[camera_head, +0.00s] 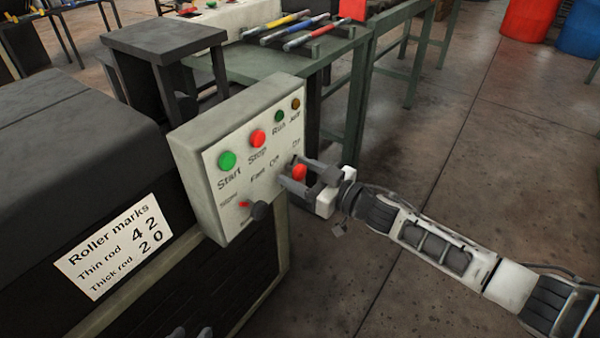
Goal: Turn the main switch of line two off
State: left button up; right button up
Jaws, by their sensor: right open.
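A grey control box (235,155) with a pale front panel stands on the dark machine. The panel has a green Start button (227,160), a red Stop button (258,138) and two small lamps above. A dark knob (262,210) sits low on the panel. A red knob (299,173) shows at the panel's right edge. My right gripper (303,177) is open, its fingers on either side of the red knob; contact is unclear. Two dark tips at the bottom edge appear to be my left gripper (191,333), mostly cut off. No line number is legible.
A label (115,247) on the machine reads roller marks, thin rod 42, thick rod 20. A green bench (285,62) behind holds several coloured-handled rods. Red (529,18) and blue (580,28) barrels stand at the far right.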

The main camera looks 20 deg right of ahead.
jog(key=c, duration=1)
jog(key=shift+o, duration=0.3)
